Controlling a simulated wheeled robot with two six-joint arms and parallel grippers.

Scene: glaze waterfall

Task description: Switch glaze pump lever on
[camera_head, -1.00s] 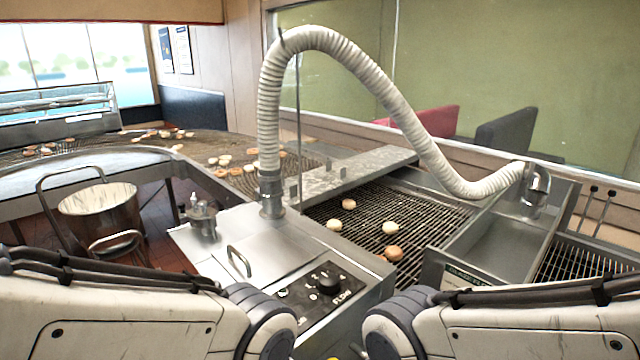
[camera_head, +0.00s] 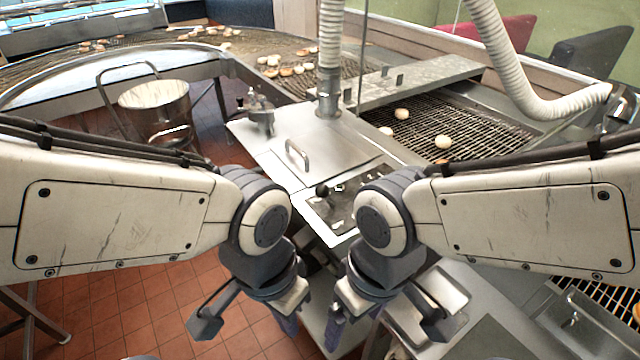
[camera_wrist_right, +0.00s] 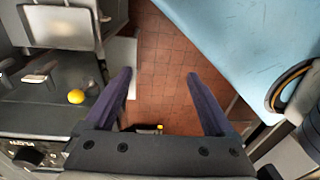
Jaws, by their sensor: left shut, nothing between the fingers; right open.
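The glaze control panel (camera_head: 338,212) with a black knob is on the steel cabinet in the head view, partly hidden by my right arm. In the right wrist view, a round yellow knob (camera_wrist_right: 76,97) stands out against a dark grey surface left of my fingers; I cannot tell whether it is the pump lever's end or how it is set. My right gripper (camera_wrist_right: 158,76) is open and empty, above the tiled floor and apart from the yellow knob. My left gripper (camera_head: 288,328) is shut and empty, pointing down at bottom centre in the head view.
A steel pot (camera_head: 155,108) stands at the left. A ribbed white hose (camera_head: 330,50) rises from the cabinet top (camera_head: 290,130). Pastries lie on the mesh conveyor (camera_head: 465,128). Both grippers are close together. A pale blue surface (camera_wrist_right: 250,40) lies to the right in the wrist view.

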